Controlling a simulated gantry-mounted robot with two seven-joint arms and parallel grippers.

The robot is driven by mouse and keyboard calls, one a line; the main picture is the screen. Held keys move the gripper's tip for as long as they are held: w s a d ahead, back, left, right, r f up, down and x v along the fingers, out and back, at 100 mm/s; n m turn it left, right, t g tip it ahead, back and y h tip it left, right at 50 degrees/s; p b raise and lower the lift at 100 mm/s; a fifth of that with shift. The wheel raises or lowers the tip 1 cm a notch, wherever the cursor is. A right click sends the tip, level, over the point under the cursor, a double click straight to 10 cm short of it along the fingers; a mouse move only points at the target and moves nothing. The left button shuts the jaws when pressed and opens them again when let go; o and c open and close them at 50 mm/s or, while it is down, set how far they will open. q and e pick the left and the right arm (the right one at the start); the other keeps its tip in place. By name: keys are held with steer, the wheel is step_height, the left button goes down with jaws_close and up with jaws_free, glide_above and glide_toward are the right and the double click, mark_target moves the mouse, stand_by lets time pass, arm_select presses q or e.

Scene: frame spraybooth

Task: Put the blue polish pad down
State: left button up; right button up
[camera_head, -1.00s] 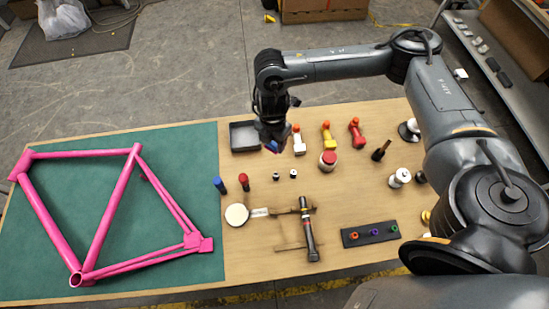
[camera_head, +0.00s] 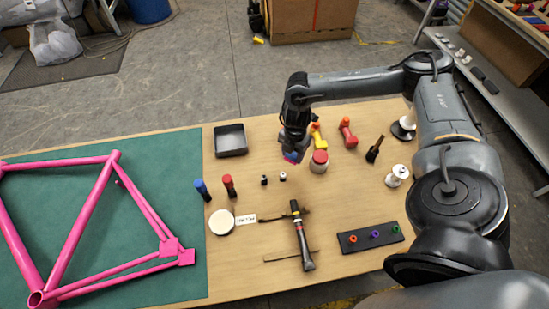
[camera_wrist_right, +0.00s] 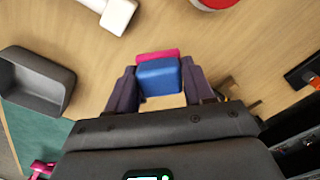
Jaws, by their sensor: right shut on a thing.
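The blue polish pad (camera_wrist_right: 160,77) is a small block with a pink layer along its far edge. My right gripper (camera_wrist_right: 157,84) is shut on it, with a dark finger on each side. In the head view the right gripper (camera_head: 292,154) points down over the wooden bench, left of a red-lidded jar (camera_head: 319,161), and little of the pad (camera_head: 290,158) shows. The gap below the pad is hard to judge. A pale round disc (camera_head: 221,222) lies on the bench beside a white label card (camera_head: 246,218), its lettering too small to read surely. My left gripper is not in view.
A dark open tray (camera_head: 230,140) stands at the bench's back. Blue (camera_head: 202,189) and red (camera_head: 228,186) cylinders stand near the green mat (camera_head: 120,252), which bears a pink frame (camera_head: 85,222). A black-handled tool (camera_head: 302,238) and a dark ring strip (camera_head: 370,238) lie in front.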

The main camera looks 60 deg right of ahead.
glide_above(275, 162)
step_height(275, 162, down, 4)
steer(key=shift+f, duration=0.15)
steer(key=shift+w+f, duration=0.1)
steer(key=shift+f, duration=1.95)
steer(key=shift+f, duration=0.1)
steer(key=o, duration=1)
steer(key=shift+o, duration=0.2)
steer(key=shift+r, duration=0.45)
step_height(275, 162, up, 11)
steer(key=shift+r, duration=0.2)
